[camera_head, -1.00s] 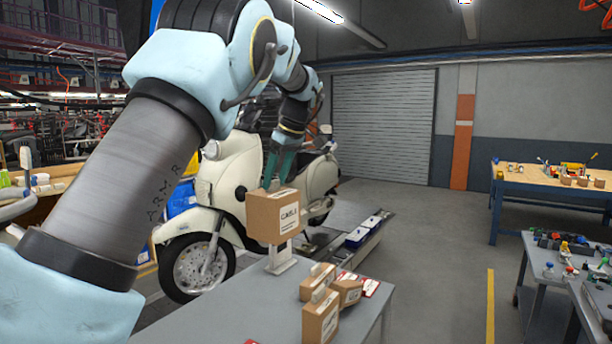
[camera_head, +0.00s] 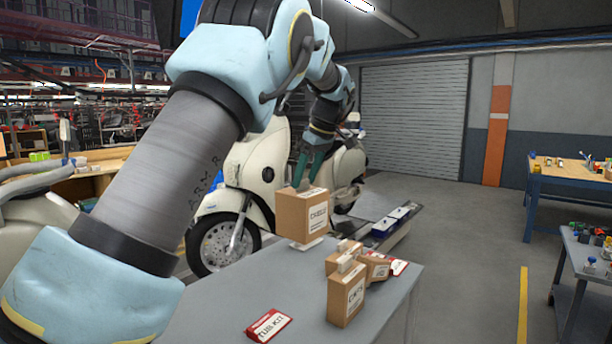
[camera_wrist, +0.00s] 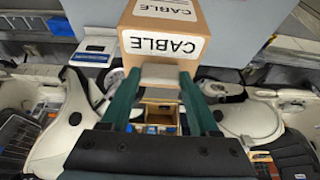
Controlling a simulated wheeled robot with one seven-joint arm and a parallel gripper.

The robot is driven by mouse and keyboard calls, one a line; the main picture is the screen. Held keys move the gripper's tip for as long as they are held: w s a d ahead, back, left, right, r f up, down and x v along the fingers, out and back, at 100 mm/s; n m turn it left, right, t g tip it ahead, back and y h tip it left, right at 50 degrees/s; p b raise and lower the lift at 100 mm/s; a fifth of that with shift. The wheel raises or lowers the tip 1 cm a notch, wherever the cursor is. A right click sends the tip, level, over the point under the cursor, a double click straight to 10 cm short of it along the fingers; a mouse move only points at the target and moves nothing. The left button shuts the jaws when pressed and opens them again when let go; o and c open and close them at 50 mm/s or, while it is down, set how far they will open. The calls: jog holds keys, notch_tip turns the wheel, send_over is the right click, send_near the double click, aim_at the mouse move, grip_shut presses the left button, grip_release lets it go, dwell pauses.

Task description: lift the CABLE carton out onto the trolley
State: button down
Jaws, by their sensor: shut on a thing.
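The CABLE carton (camera_head: 303,215) is a brown box with a white label, upright in the head view. My gripper (camera_head: 305,178) is shut on the pale tab on its top. The wrist view shows the green fingers (camera_wrist: 165,88) on either side of this tab, with the CABLE carton (camera_wrist: 178,22) beyond. The carton is over the far end of a grey-topped table (camera_head: 250,290), close above a small white piece (camera_head: 306,244). I cannot tell whether they touch. I cannot tell for sure which surface is the trolley.
Several smaller cartons (camera_head: 346,295) stand on the grey top, right of the held carton. A red-and-white kit card (camera_head: 268,325) lies near its front. A cream scooter (camera_head: 230,205) stands behind. A blue workbench (camera_head: 570,180) is at right; the floor between is clear.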

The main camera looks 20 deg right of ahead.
aim_at(319, 203)
jog(key=shift+f+b, duration=4.55)
jog(key=shift+f, duration=2.65)
jog(key=shift+s+d, duration=0.1)
jog(key=shift+d, duration=0.05)
jog(key=shift+f, duration=0.5)
jog(key=shift+c, duration=0.2)
grip_release()
jog(key=b+v, duration=0.1)
jog(key=v, duration=0.9)
jog(key=shift+s+r, duration=0.15)
jog(key=shift+r, duration=0.25)
